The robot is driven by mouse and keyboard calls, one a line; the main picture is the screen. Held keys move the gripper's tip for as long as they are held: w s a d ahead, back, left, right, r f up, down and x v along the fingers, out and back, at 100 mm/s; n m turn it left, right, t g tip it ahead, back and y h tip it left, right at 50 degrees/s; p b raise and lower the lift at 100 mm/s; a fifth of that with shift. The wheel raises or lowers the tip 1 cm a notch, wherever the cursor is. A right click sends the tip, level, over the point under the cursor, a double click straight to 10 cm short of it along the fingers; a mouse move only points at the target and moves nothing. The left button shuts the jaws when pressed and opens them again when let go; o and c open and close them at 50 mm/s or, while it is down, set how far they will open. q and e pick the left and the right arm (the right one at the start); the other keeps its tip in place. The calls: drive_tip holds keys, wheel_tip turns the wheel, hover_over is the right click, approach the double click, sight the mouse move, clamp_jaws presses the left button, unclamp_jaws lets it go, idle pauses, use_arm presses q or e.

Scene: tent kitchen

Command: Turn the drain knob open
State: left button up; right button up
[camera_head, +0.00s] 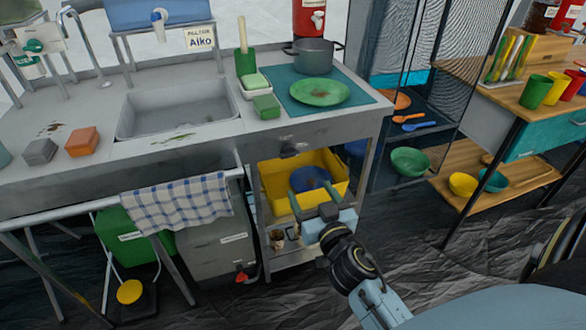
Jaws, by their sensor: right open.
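A small dark metal knob (291,149) is on the front face of the sink counter, below the green plate. A small red knob or tap (241,277) shows low down by the grey container under the sink; I cannot tell which of the two is the drain knob. My right gripper (312,192) is open and empty, below the dark knob and in front of the yellow crate, apart from both knobs. My left gripper is out of view.
A yellow crate (344,191) with a blue item is on the shelf under the counter. A checked towel (180,202) hangs on the front rail (50,218). A mesh cabinet and a wooden shelf (540,178) with bowls stand right. The dark floor right of my gripper is open.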

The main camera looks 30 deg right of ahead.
sight(291, 155)
drive_tip(key=x, duration=1.2)
drive_tip(key=shift+w+d, duration=0.1)
drive_tip(key=shift+w, duration=0.05)
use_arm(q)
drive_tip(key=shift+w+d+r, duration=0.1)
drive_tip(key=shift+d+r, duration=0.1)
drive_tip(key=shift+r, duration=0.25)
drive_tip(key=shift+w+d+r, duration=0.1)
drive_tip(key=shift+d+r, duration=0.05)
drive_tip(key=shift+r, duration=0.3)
use_arm(e)
drive_tip(key=shift+w+d, duration=0.15)
drive_tip(key=shift+w, duration=0.3)
drive_tip(key=c, duration=1)
